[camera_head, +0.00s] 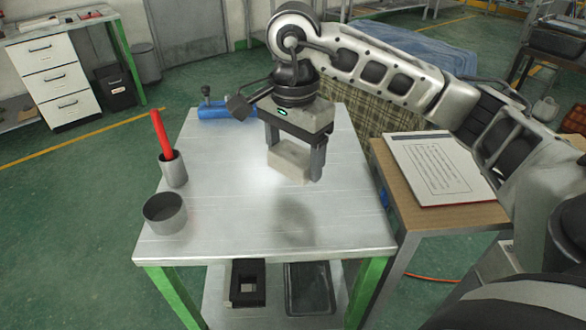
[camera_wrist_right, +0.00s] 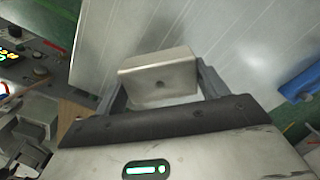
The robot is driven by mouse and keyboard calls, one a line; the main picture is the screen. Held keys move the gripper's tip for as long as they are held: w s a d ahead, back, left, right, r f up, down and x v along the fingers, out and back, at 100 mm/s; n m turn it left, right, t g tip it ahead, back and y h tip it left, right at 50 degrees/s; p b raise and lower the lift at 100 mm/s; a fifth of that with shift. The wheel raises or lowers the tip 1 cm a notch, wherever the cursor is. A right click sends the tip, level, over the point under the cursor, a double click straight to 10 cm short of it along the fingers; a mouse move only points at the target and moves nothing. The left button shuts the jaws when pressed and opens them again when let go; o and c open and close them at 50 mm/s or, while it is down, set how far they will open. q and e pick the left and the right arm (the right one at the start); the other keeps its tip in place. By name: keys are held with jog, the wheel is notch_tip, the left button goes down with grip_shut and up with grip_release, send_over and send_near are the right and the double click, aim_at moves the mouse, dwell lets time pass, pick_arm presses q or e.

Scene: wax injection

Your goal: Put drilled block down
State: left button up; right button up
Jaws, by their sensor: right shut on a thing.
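My right gripper (camera_head: 292,163) is shut on the drilled block (camera_head: 289,161), a pale beige rectangular block. The block is between the two fingers above the metal table (camera_head: 230,215), with a soft shadow on the tabletop below and in front of it. I cannot tell the exact gap to the table. My left gripper is in neither view.
A grey round bowl (camera_head: 165,214) and a metal cup (camera_head: 173,170) with a red stick (camera_head: 160,133) stand at the table's left. A blue tool (camera_head: 222,110) lies at the back left. A wooden side table (camera_head: 410,205) with a paper (camera_head: 440,166) stands right. The table's front middle is clear.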

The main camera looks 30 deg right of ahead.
aim_at(293, 184)
jog(key=shift+w+d+f, duration=0.25)
jog(key=shift+w+f, duration=0.2)
jog(key=shift+f, duration=0.05)
jog(key=f, duration=0.3)
jog(key=shift+w+d+f+p, duration=0.1)
jog(key=shift+w+d+p, duration=0.15)
jog(key=shift+p, duration=0.15)
jog(key=shift+f, duration=0.3)
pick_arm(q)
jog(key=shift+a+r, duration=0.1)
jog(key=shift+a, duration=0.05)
pick_arm(e)
jog(key=shift+f, duration=0.1)
